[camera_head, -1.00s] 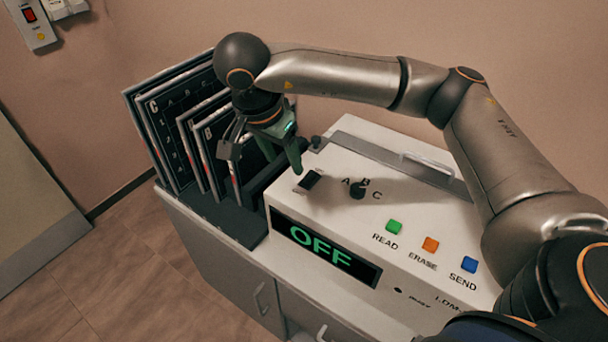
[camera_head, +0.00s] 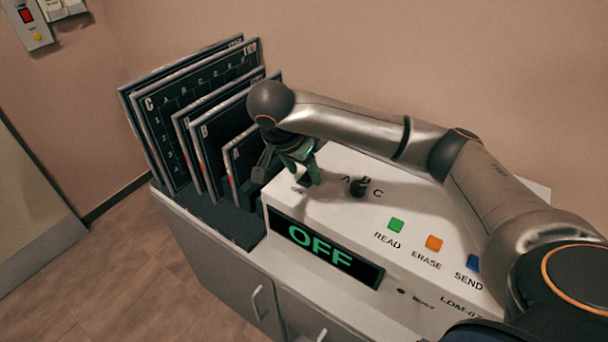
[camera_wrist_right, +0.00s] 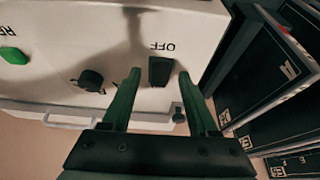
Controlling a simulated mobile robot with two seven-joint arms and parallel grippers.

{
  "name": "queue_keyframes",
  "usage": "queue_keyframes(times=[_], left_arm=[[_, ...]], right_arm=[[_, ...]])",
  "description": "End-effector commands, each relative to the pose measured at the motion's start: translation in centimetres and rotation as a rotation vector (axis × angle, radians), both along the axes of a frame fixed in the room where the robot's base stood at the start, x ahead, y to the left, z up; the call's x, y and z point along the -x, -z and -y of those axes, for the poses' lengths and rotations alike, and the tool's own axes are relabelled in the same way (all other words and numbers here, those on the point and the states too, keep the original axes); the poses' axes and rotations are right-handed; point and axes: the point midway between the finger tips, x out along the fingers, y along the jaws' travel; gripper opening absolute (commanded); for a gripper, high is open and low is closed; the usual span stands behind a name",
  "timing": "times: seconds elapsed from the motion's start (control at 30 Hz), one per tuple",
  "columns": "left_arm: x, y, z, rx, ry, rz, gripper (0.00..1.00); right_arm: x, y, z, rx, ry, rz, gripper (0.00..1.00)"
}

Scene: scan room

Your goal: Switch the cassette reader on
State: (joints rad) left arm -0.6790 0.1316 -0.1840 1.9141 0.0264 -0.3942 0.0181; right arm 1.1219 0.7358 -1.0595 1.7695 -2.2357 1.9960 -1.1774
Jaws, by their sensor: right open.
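The cassette reader (camera_head: 340,210) is a white box on a cabinet, and its display (camera_head: 325,246) reads OFF in green. Its black rocker switch (camera_wrist_right: 160,71) shows in the right wrist view beside the printed word OFF. My right gripper (camera_head: 310,183) is at the switch in the head view and partly hides it. In the right wrist view its two green fingers (camera_wrist_right: 160,73) are apart, one on each side of the switch, with nothing held between them. I cannot tell whether a finger touches the switch. My left gripper is out of view.
A black selector knob (camera_head: 359,188) marked A, B, C sits right of the switch. Green READ (camera_head: 395,225), orange ERASE (camera_head: 434,243) and blue SEND (camera_head: 473,263) buttons line the top. Several upright cassettes (camera_head: 205,80) stand in a rack (camera_head: 215,222) close on the left.

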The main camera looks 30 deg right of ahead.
Motion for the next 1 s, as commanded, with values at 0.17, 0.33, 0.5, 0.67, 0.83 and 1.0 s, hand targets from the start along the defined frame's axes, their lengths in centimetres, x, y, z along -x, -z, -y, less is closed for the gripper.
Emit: queue_keyframes(times=[0.17,0.33,0.5,0.67,0.83,1.0], left_arm=[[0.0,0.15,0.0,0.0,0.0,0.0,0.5],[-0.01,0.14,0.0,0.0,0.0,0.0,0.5],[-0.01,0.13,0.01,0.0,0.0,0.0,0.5],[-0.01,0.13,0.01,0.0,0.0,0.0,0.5],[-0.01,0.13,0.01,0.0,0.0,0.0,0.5],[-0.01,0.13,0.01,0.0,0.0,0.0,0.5]], right_arm=[[-0.14,0.93,0.39,0.0,0.001,0.0,0.6],[-0.17,0.99,0.43,-0.001,0.001,0.001,0.6],[-0.16,0.97,0.42,-0.001,0.001,0.001,0.52],[-0.16,0.97,0.4,-0.001,0.001,0.001,0.34],[-0.15,0.96,0.4,0.0,0.001,0.0,0.15],[-0.15,0.96,0.4,0.0,0.001,0.0,0.0]])
